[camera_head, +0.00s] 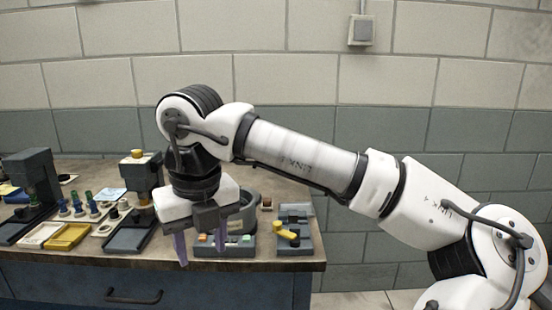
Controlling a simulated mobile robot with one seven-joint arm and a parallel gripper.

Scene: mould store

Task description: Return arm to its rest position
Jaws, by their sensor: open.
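My arm reaches in from the right side of the head view, and its wrist bends down over the workbench (305,253). My gripper (213,248) points downward near the bench's front edge, with its purple fingers apart and nothing visible between them. One finger overlaps a grey block with coloured buttons (240,246) in the picture; I cannot tell whether they touch. A grey round container (245,212) stands behind the gripper and is partly hidden by it.
A grey fixture with a yellow handle (287,235) sits right of the gripper. To the left are a yellow tray (68,236), a dark press-like device (134,217) and several small coloured pegs. A wall box (361,30) is above.

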